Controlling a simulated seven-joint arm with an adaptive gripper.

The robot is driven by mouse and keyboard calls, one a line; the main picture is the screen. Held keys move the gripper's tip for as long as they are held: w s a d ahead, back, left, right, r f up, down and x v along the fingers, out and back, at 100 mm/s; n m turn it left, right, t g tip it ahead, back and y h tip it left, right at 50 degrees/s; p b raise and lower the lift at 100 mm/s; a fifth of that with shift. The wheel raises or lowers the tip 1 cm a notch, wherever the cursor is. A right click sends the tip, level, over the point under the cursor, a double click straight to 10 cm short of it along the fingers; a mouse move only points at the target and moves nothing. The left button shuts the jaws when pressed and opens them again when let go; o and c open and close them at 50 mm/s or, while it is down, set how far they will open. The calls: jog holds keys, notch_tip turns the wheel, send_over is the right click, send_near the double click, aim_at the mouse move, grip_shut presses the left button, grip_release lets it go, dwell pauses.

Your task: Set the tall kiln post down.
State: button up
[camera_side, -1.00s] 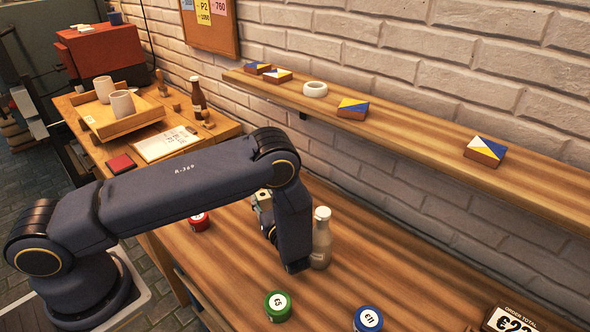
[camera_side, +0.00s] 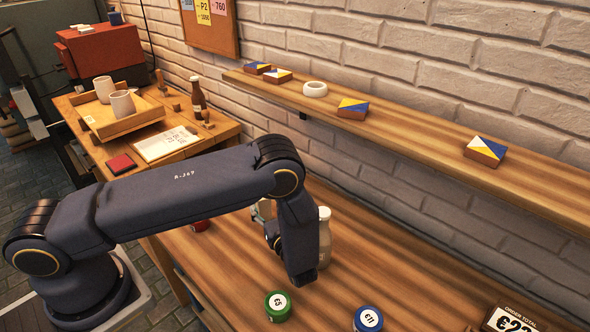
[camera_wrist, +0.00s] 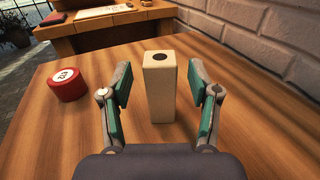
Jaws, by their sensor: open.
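The tall kiln post (camera_wrist: 160,92) is a cream square block with a dark round hole in its top. In the wrist view it stands upright on the wooden table (camera_wrist: 265,150). My gripper (camera_wrist: 165,85) is open, with one green-padded finger on each side of the post and a gap showing on both sides. In the side view a small pale part of the post (camera_side: 263,210) shows behind my arm, and the arm hides most of the gripper.
A red pot (camera_wrist: 67,84) stands left of the post. A pale bottle (camera_side: 324,238) is close beside my arm. A green pot (camera_side: 277,304) and a blue pot (camera_side: 368,318) stand at the front. A shelf (camera_side: 420,140) with tiles runs along the brick wall.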

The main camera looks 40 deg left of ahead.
jog(key=v, duration=0.8)
jog(key=shift+s+d+r, duration=0.1)
jog(key=shift+d+r, duration=0.1)
jog(key=s+a+r+n+g+h, duration=0.35)
jog(key=r+n, duration=0.25)
jog(key=r, duration=0.2)
jog(key=s+a+r+n+g+h, duration=0.2)
jog(key=a+r+n+g+h, duration=0.1)
jog(key=r+n+g, duration=0.3)
jog(key=s+d+r+n+t+h, duration=0.1)
jog(key=s+r+n+t+h, duration=0.7)
jog(key=s+r+n+h, duration=0.2)
jog(key=v, duration=0.3)
jog(key=shift+s+r, duration=0.3)
